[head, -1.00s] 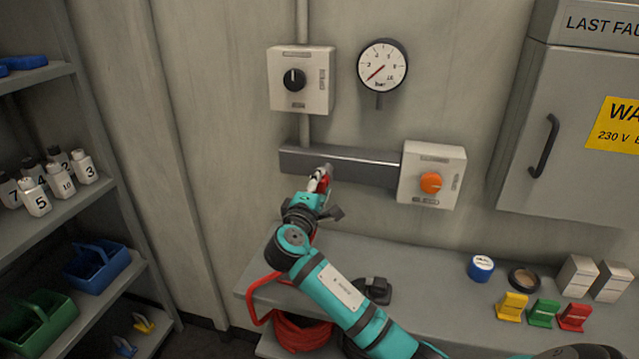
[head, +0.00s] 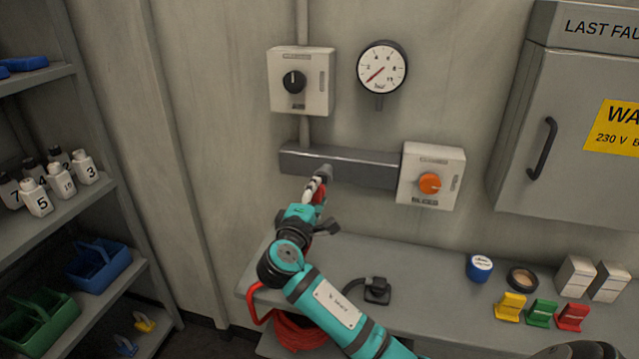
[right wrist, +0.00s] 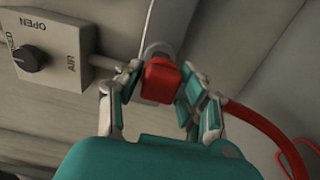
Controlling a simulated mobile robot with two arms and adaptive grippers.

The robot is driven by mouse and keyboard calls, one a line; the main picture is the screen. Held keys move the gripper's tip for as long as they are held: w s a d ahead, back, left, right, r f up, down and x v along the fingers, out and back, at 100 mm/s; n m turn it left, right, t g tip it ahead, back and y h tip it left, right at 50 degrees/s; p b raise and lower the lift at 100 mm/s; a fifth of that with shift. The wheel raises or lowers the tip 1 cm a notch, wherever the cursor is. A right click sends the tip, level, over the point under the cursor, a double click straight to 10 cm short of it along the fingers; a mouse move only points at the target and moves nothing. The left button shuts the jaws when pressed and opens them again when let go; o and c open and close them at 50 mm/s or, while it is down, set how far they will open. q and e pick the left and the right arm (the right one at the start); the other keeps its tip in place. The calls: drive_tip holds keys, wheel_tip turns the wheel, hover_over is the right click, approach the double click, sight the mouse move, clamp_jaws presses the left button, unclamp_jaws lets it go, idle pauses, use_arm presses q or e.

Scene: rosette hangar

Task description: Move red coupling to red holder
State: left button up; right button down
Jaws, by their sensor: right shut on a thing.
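The red coupling (right wrist: 160,80) sits between the fingers of my right gripper (right wrist: 163,92) in the right wrist view, with a red hose (right wrist: 262,122) running off to the right. A round grey fitting (right wrist: 158,50) is right by the coupling's far end; I cannot tell whether they touch. In the head view my right gripper (head: 317,186) is shut on the coupling, just below the grey wall rail (head: 360,168), and mostly hides it. The red holder (head: 573,317) stands on the bench at the right, well away from the gripper. My left gripper is not in view.
The yellow holder (head: 510,306) and green holder (head: 541,313) stand beside the red one. Blue tape (head: 480,268), dark tape (head: 523,279) and grey boxes (head: 576,276) lie behind. The orange-knob box (head: 432,176) is right of the rail. A black plug (head: 377,291) lies on the bench (head: 430,275).

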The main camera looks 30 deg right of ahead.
drive_tip(key=shift+v, duration=1.25)
drive_tip(key=shift+p, duration=0.3)
